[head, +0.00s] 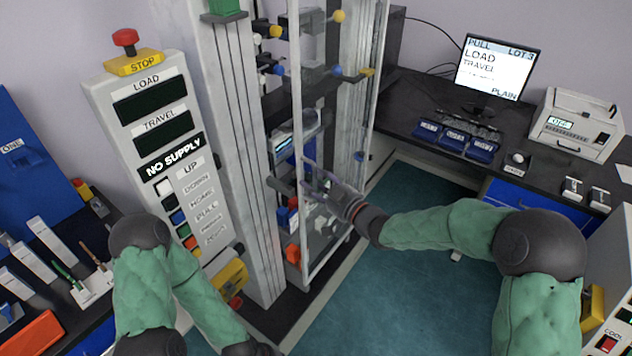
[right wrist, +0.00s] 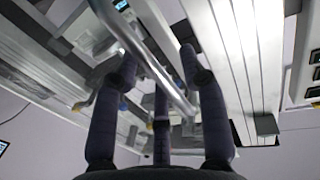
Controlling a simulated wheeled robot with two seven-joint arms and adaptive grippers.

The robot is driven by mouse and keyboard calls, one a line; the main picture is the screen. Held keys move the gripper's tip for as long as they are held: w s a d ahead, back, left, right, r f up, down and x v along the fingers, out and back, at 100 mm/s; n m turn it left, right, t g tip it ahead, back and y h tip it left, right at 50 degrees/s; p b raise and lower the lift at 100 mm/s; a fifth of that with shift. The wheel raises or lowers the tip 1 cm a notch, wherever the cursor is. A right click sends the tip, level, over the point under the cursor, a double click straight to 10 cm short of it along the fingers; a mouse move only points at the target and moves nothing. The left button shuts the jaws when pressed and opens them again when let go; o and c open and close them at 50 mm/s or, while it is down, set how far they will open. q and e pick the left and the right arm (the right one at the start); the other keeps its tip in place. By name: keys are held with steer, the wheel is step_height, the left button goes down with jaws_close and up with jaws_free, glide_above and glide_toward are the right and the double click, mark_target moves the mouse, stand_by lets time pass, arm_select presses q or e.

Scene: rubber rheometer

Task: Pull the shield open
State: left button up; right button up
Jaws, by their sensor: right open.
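The shield (head: 299,120) is a tall clear panel in a pale frame, standing in front of the testing machine's columns. Machine parts show through it. My right gripper (head: 312,182) is at the shield's left upright, about halfway up, with its fingers pointing left. In the right wrist view a round metal bar (right wrist: 150,65) runs between the dark, spread fingers of the right gripper (right wrist: 160,62). The fingers are not closed around it. Whether any finger touches the bar I cannot tell. My left arm is at the lower left, and its gripper is outside the picture.
The control panel (head: 158,145) with a red stop button (head: 125,38) stands left of the machine. A dark bench (head: 420,95) with a monitor (head: 497,68) and a white instrument (head: 572,127) is at the back right. The teal floor (head: 385,290) right of the shield is clear.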

steer(key=shift+c, duration=0.3)
jaws_close()
steer(key=shift+d, duration=0.1)
